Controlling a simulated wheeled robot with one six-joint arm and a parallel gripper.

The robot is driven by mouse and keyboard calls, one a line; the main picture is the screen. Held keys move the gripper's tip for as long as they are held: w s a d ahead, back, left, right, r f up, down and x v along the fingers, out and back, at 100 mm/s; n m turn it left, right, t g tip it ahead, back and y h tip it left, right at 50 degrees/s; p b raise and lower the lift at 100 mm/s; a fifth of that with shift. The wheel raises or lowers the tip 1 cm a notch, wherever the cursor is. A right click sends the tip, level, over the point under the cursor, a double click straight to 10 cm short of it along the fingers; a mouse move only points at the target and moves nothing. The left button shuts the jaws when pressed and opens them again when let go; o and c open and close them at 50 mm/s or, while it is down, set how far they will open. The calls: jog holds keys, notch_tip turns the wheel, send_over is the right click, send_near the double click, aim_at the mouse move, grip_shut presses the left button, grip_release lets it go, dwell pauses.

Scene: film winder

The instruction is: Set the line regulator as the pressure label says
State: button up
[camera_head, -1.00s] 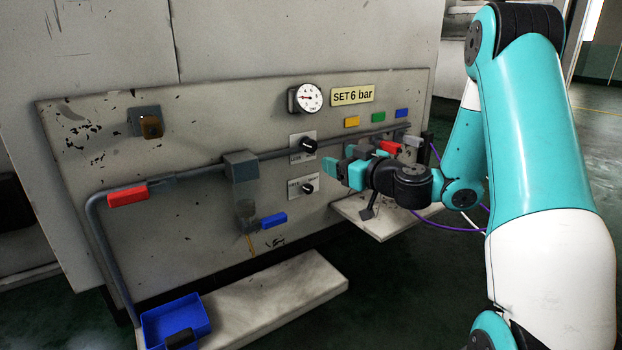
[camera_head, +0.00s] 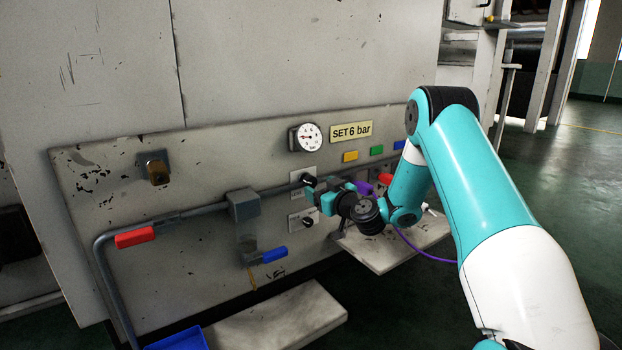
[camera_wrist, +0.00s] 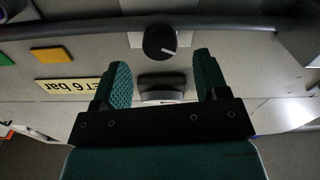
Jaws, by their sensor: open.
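The pressure label (camera_head: 351,131) reads "SET 6 bar" on the panel; it shows upside down in the wrist view (camera_wrist: 72,85). The round gauge (camera_head: 306,137) is left of the label; its numbers are too small to read. The regulator knob (camera_head: 308,180), black with a white pointer line, is below the gauge, partly hidden by my gripper in the head view. In the wrist view the knob (camera_wrist: 160,43) shows whole, ahead of and between the finger lines. My gripper (camera_wrist: 161,78) is open and empty, apart from the knob. A second black knob (camera_head: 307,221) is below.
A shelf (camera_head: 390,253) juts out below my gripper. A blue tray (camera_head: 180,340) is at lower left.

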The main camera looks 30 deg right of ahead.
aim_at(312, 183)
jog(key=w, duration=0.5)
jog(key=shift+w, duration=0.1)
jog(key=shift+a, duration=0.1)
jog(key=c, duration=0.9)
